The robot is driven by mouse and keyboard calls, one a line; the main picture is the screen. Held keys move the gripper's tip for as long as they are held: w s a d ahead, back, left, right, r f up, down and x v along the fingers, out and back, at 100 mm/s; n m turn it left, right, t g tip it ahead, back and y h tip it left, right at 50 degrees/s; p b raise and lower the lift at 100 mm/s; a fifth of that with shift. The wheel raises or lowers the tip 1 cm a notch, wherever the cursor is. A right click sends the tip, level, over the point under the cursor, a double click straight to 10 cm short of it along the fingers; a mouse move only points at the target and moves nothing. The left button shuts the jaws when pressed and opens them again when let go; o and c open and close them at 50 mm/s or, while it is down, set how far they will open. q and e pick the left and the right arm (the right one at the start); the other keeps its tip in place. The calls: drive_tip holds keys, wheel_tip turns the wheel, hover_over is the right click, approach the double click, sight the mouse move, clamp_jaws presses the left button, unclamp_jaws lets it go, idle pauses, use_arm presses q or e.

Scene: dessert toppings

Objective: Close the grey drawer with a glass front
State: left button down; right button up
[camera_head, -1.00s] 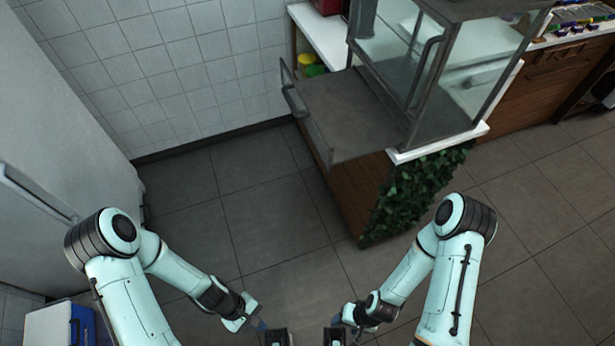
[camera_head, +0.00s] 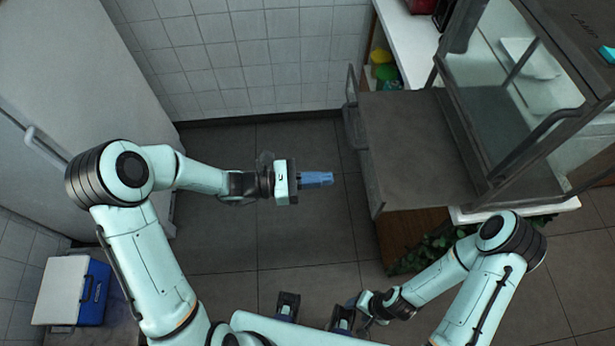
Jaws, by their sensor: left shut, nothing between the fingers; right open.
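The grey drawer (camera_head: 415,150) is pulled out to the left from the display case. Its upright glass front (camera_head: 364,160) faces left, with a handle on its outer side near the far end. My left gripper (camera_head: 325,179) is shut and empty. It points right, to the left of the glass front, with a small gap between them in the picture. My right gripper (camera_head: 352,301) is low in the picture, nearer to me than the drawer and apart from it. Its fingers are small and partly hidden, but it is open.
The glass display case (camera_head: 515,120) stands at the right on a white counter (camera_head: 405,35), with leaves below its near edge. A tiled wall (camera_head: 240,60) is behind. A white cabinet (camera_head: 75,70) and a blue-and-white cooler (camera_head: 93,292) are at the left. Floor left of the drawer is clear.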

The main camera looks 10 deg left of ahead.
sight(369, 175)
use_arm(q)
drive_tip(key=x, duration=0.8)
drive_tip(key=shift+w+d+f+p, duration=0.1)
drive_tip(key=shift+w+d+p, duration=0.1)
drive_tip(key=shift+p, duration=0.1)
use_arm(e)
drive_tip(key=shift+w+r, duration=0.35)
drive_tip(key=shift+r, duration=0.05)
